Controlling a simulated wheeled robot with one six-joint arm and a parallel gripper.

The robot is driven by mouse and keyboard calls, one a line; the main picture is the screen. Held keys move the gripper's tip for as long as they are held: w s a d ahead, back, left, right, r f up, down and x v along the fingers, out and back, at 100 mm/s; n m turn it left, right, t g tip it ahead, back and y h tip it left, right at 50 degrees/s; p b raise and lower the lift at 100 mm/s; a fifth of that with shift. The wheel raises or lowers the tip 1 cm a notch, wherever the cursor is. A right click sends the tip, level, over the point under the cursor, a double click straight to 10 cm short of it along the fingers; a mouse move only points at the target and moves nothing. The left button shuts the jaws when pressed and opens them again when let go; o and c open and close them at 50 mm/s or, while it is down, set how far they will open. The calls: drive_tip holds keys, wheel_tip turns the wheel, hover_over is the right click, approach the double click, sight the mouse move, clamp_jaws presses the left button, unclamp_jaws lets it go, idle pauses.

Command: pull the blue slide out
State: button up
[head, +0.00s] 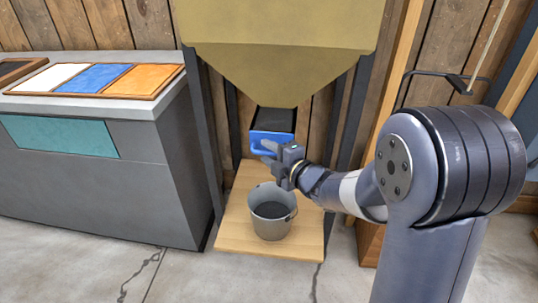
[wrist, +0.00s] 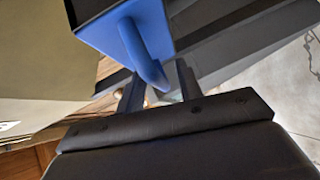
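The blue slide (head: 258,138) sits at the bottom outlet of the tan hopper (head: 280,60) in the head view, with a dark area behind its blue front. In the wrist view, the blue slide (wrist: 110,36) is at the top, with its curved blue handle (wrist: 152,62) reaching down toward my gripper. My gripper (head: 269,153) is at the front of the slide. In the wrist view, my gripper's (wrist: 160,85) two dark fingers stand apart, one on each side of the handle's lower part, with visible gaps. Whether a finger touches the handle is unclear.
A grey bucket (head: 271,212) with dark contents or a dark inside stands on a wooden board (head: 240,236) below the hopper. Dark posts (head: 203,130) flank the hopper. A grey counter (head: 120,180) with white, blue and orange panels stands at left.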

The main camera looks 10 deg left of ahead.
drive_tip(key=shift+w+a, duration=0.15)
clamp_jaws()
idle(0.4)
